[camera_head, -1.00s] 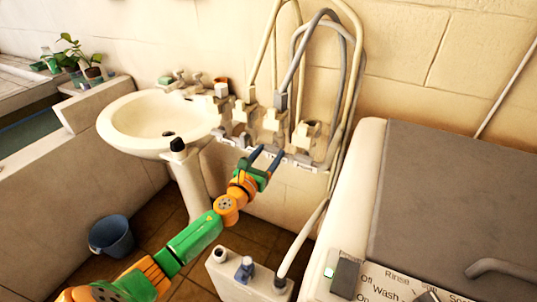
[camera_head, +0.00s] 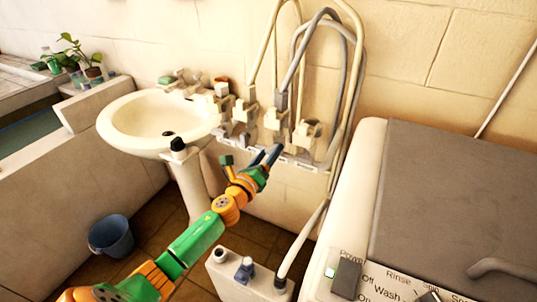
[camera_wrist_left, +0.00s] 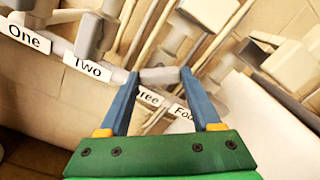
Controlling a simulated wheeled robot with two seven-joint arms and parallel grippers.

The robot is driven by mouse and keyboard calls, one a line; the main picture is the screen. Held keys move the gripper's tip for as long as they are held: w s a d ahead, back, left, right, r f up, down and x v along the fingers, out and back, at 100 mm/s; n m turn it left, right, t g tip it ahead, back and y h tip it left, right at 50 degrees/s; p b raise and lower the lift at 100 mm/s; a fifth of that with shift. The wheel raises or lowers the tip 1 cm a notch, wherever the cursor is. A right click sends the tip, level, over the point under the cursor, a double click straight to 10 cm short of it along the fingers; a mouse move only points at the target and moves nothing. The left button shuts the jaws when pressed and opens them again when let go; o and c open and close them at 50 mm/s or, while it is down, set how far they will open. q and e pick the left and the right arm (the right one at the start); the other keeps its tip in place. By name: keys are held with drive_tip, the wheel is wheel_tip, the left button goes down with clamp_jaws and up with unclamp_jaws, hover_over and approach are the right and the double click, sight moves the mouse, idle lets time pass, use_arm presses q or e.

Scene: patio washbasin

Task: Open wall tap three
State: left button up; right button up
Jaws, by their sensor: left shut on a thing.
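Several pale wall taps stand in a row above a strip of labels, below the hoses. In the left wrist view the label reading Three (camera_wrist_left: 148,96) is partly covered by my left finger, between the labels Two (camera_wrist_left: 88,68) and Four (camera_wrist_left: 182,119). My left gripper (camera_head: 268,154) is at the row's lower front, its blue fingers turned on a slant. In the left wrist view its fingertips are shut on a small grey handle (camera_wrist_left: 159,75) just above the label Three, which appears to be wall tap three (camera_head: 273,121). My right gripper is not in view.
A white washbasin (camera_head: 125,123) is left of the taps. A washing machine (camera_head: 450,180) stands close on the right. Hoses (camera_head: 348,85) hang above and right of the taps. A blue bucket (camera_head: 111,236) is on the floor at left.

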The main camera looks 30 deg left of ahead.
use_arm(q)
drive_tip(key=n, duration=0.5)
drive_tip(key=shift+n, duration=0.3)
drive_tip(key=n, duration=0.4)
drive_tip(key=shift+n, duration=0.4)
drive_tip(key=o, duration=1.4)
drive_tip(key=shift+s, duration=0.1)
drive_tip(key=s, duration=0.7)
drive_tip(key=shift+d, duration=0.15)
drive_tip(key=shift+f, duration=0.1)
